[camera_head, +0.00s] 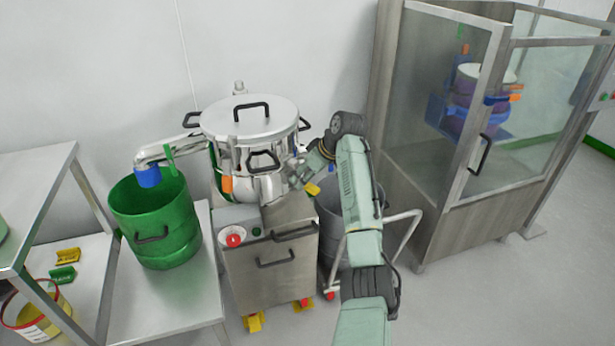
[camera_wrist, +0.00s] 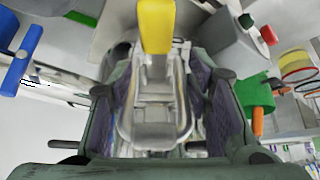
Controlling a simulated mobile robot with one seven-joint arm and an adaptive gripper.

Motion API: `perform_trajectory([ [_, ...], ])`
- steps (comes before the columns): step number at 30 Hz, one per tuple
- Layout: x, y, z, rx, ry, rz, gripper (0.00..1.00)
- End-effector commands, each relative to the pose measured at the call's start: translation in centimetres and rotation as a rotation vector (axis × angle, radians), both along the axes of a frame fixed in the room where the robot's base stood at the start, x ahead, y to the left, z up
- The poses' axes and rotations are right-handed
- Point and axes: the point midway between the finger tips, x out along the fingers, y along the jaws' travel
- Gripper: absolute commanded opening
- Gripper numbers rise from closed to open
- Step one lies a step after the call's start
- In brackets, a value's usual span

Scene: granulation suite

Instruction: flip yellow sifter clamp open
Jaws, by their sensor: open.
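The yellow clamp handle (camera_head: 312,188) sticks out at the lower right of the steel sifter (camera_head: 250,130). In the wrist view the yellow handle (camera_wrist: 156,25) is at the top centre, with its metal latch and wire loop (camera_wrist: 155,115) below it. My gripper (camera_head: 296,174) is at the right side of the sifter. In the wrist view my open gripper (camera_wrist: 165,90) has one finger on each side of the clamp's metal part. I cannot tell whether either finger touches it. Part of the clamp is hidden behind my gripper in the head view.
An orange clamp (camera_head: 227,184) and a green clamp handle (camera_head: 169,158) are on the sifter's left. A green drum (camera_head: 155,225) stands left on a steel bench. A grey bin (camera_head: 335,220) is just right of the sifter cart (camera_head: 265,265). A glass-walled booth (camera_head: 440,130) stands at right.

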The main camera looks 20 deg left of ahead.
Motion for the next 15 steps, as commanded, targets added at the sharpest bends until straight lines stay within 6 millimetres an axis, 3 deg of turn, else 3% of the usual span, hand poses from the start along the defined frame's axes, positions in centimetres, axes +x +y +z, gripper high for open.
perform_trajectory([
  [5,0.0,-0.3,-0.1,-0.002,0.004,-0.003,0.45],
  [11,-0.5,-1.0,2.0,0.0,-0.003,0.001,0.45],
  [12,-0.7,-1.3,2.8,0.0,-0.004,0.002,0.45],
  [15,-1.7,-3.8,2.5,0.001,0.0,-0.003,0.45],
])
